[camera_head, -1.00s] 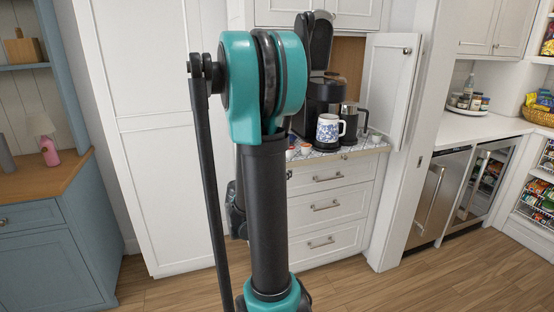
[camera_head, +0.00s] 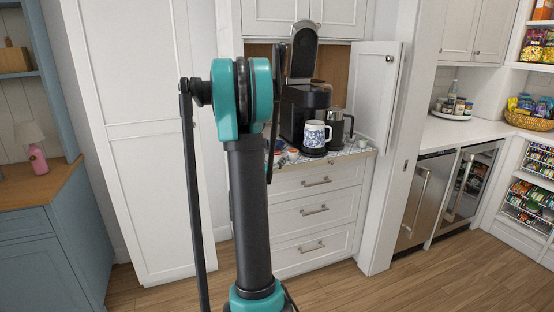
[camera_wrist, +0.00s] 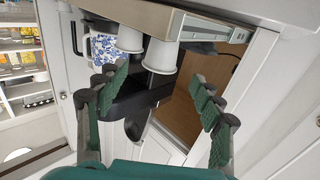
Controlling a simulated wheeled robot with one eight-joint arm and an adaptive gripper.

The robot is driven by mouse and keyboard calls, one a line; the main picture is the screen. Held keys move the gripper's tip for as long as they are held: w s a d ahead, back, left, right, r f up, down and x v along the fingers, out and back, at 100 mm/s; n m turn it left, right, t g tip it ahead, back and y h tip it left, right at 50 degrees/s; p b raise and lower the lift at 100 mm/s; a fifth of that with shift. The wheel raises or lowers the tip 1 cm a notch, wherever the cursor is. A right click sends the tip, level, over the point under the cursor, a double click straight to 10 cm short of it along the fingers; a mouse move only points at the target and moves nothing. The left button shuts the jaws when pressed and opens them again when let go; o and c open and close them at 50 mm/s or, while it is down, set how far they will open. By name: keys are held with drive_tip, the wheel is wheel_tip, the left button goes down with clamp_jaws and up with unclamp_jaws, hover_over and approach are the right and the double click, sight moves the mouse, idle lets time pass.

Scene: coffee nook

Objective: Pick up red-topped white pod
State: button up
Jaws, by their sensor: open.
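Two small white pods show in the wrist view, one at the left (camera_wrist: 130,38) and one nearer the middle (camera_wrist: 160,54). They stand at the counter edge, which appears at the top of that tilted view. Their top colours do not show there, so I cannot tell which has the red top. In the head view a small reddish-topped pod (camera_head: 293,151) is on the counter beside my arm. My gripper (camera_wrist: 157,84) is open and empty, its fingers spread on either side of the space in front of the pods. My arm hides it in the head view.
A black coffee maker (camera_head: 300,108) with raised lid stands on the counter. An open cabinet door (camera_head: 372,95) bounds the right. Drawers (camera_head: 315,212) lie below; the floor in front is clear.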

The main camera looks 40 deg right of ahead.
sight(277, 153)
drive_tip(key=shift+x, duration=2.85)
drive_tip(key=shift+s, duration=0.1)
drive_tip(key=shift+c, duration=0.6)
drive_tip(key=c, duration=0.8)
